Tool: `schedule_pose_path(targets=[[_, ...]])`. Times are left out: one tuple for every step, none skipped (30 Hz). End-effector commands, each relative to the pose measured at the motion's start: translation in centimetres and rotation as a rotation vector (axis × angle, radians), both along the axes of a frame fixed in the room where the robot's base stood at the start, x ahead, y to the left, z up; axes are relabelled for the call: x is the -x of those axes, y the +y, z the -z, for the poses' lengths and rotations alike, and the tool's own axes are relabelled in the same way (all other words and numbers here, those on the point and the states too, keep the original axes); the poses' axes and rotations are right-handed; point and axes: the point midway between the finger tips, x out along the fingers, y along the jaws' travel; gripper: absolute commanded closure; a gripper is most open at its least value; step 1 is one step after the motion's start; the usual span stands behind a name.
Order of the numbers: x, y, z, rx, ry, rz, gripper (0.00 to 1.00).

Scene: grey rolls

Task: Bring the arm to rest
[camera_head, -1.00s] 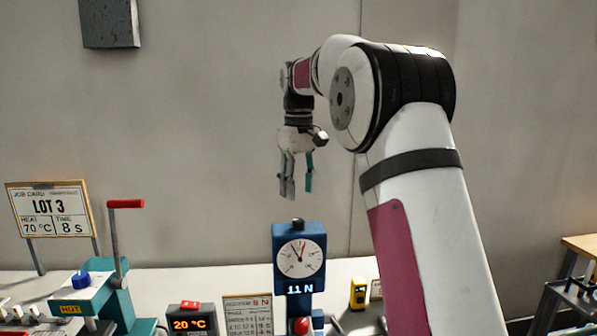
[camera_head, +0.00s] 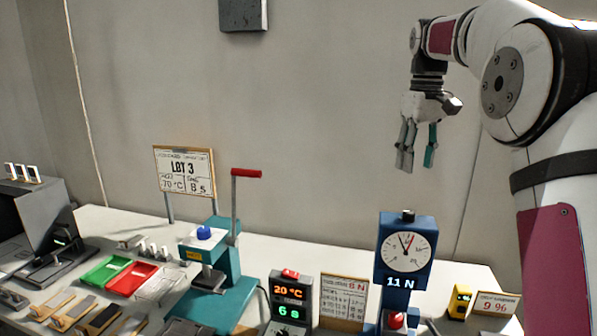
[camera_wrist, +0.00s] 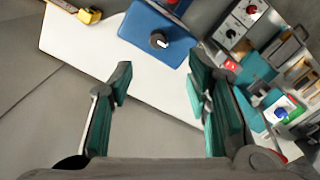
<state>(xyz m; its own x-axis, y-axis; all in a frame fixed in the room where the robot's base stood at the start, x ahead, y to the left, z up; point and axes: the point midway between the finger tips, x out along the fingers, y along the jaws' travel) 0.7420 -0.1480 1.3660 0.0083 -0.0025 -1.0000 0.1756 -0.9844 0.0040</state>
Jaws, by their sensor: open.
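My gripper (camera_head: 416,150) hangs fingers-down in the air at the upper right of the head view, above the blue force gauge (camera_head: 405,243) and the bench. Its teal-lined fingers are apart with nothing between them. In the wrist view my gripper (camera_wrist: 160,90) is also open and empty, with the white bench top (camera_wrist: 140,78) and the blue gauge housing (camera_wrist: 150,30) below and beyond the fingers. The arm is raised and bent at the elbow, clear of the bench. The gauge display reads 11 N.
A teal press (camera_head: 222,270) with a red-handled lever stands mid-bench, by a LOT 3 job card (camera_head: 185,171). A timer box (camera_head: 290,300), green tray (camera_head: 106,270), red tray (camera_head: 132,279) and yellow device (camera_head: 459,301) also stand there. The air above is free.

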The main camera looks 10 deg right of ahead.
Motion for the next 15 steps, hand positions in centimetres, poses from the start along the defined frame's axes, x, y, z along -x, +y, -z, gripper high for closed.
schedule_pose_path(targets=[[0.6, 0.6, -0.6, 0.004, -0.013, 0.000, 0.55], [1.0, 1.0, -0.8, 0.006, -0.019, 0.002, 0.55], [1.7, 1.7, -1.3, 0.009, -0.033, 0.005, 0.55], [2.4, 2.2, -1.6, 0.012, -0.044, 0.009, 0.55], [3.1, 2.8, -1.9, 0.016, -0.057, 0.013, 0.55], [4.1, 3.6, -2.3, 0.020, -0.074, 0.018, 0.55], [4.9, 4.2, -2.5, 0.022, -0.087, 0.023, 0.55], [5.8, 4.8, -2.7, 0.025, -0.100, 0.027, 0.55], [6.9, 5.5, -2.9, 0.027, -0.119, 0.035, 0.55], [7.8, 6.1, -3.0, 0.029, -0.133, 0.039, 0.55], [8.7, 6.6, -3.0, 0.030, -0.148, 0.045, 0.55], [9.9, 7.3, -3.1, 0.031, -0.166, 0.051, 0.55], [10.9, 7.8, -3.0, 0.031, -0.181, 0.057, 0.55], [11.8, 8.3, -2.9, 0.031, -0.195, 0.061, 0.55], [13.1, 8.9, -2.7, 0.031, -0.213, 0.068, 0.55]])
